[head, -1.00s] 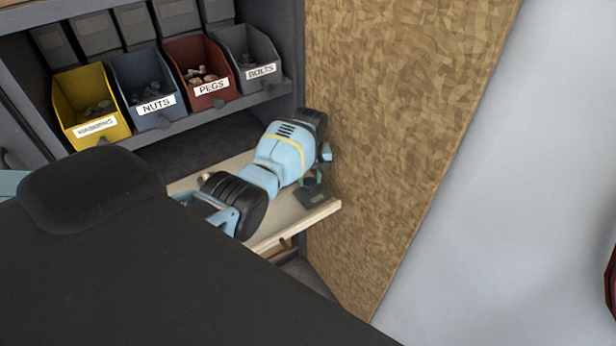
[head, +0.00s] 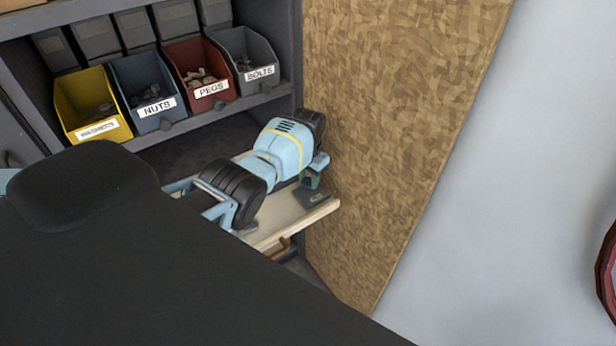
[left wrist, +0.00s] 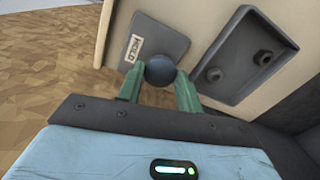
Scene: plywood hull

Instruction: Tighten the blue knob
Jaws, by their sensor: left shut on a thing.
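The dark blue round knob (left wrist: 160,70) sits at the edge of a grey plate (left wrist: 165,40) lettered "HOLD" in the left wrist view. My left gripper (left wrist: 158,88) has its two green fingers on either side of the knob, shut on it. In the head view my left gripper (head: 312,180) points down at the dark plate (head: 315,197) on a pale board (head: 285,215); the knob is hard to make out there. My right gripper is in neither view.
A plywood wall (head: 390,120) stands close to the right of my left gripper. Bins of washers (head: 95,131), nuts (head: 150,115), pegs (head: 215,100) and bolts (head: 262,82) stand on a shelf behind.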

